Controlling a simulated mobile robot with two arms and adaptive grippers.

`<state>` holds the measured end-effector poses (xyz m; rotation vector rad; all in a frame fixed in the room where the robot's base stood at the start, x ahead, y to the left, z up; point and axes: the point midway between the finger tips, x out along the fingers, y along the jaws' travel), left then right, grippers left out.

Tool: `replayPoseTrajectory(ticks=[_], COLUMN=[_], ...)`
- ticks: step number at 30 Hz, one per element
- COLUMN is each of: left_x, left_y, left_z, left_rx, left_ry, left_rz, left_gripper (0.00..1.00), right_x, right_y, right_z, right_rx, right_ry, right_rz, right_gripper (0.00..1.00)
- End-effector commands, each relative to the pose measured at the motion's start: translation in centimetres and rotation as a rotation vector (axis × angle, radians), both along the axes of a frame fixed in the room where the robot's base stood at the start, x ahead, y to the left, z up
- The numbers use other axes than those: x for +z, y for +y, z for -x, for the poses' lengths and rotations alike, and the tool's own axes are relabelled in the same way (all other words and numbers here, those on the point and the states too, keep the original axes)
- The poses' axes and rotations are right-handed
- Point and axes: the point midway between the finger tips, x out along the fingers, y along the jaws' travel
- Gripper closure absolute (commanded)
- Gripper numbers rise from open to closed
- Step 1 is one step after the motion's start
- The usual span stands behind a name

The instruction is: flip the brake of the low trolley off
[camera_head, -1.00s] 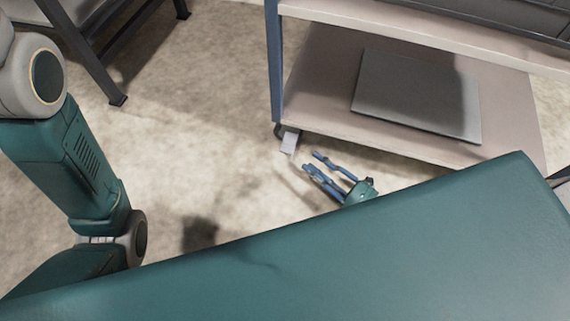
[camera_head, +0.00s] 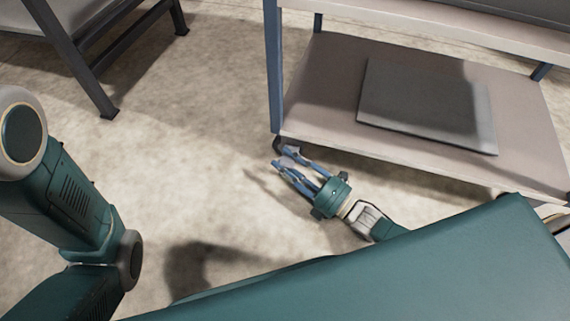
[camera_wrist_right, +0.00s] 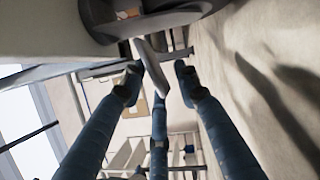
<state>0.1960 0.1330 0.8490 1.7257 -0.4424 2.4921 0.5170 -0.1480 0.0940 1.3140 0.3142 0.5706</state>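The low trolley (camera_head: 330,144) has pale shelves and blue-grey posts, and stands at the right in the head view. Its near left caster (camera_head: 279,144) is partly behind my right gripper's fingertips. In the right wrist view the dark caster (camera_wrist_right: 150,18) fills the top, with the pale flat brake tab (camera_wrist_right: 150,64) sticking down from it. My right gripper (camera_head: 283,159) has its blue fingers spread, low by the caster. In the wrist view the tab reaches between the fingertips (camera_wrist_right: 158,80); I cannot tell whether they touch. My left gripper is out of view.
A flat grey panel (camera_head: 428,104) lies on the trolley's lower shelf. A dark-legged table (camera_head: 85,75) stands at the upper left. The floor (camera_head: 190,150) between it and the trolley is clear.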

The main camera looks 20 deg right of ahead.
Motion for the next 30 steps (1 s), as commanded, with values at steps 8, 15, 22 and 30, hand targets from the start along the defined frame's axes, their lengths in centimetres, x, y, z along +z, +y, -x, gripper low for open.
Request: replayPoseTrajectory(ticks=[8,15,22,30], left_x=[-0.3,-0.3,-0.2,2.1], left_y=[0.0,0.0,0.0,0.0], left_z=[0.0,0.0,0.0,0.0], left_rx=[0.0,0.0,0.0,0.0], left_ry=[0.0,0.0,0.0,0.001], left_rz=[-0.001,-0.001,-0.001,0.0], left_gripper=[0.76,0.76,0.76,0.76], right_x=[0.1,0.1,0.1,1.0], right_y=[0.4,0.4,0.3,0.4], right_z=[-0.5,-0.5,-0.5,-0.4], right_rx=[0.0,0.0,0.0,-0.002], right_ry=[0.0,0.001,0.003,0.068], right_rz=[0.0,-0.001,-0.001,-0.044], right_gripper=[0.69,0.97,1.0,1.0])
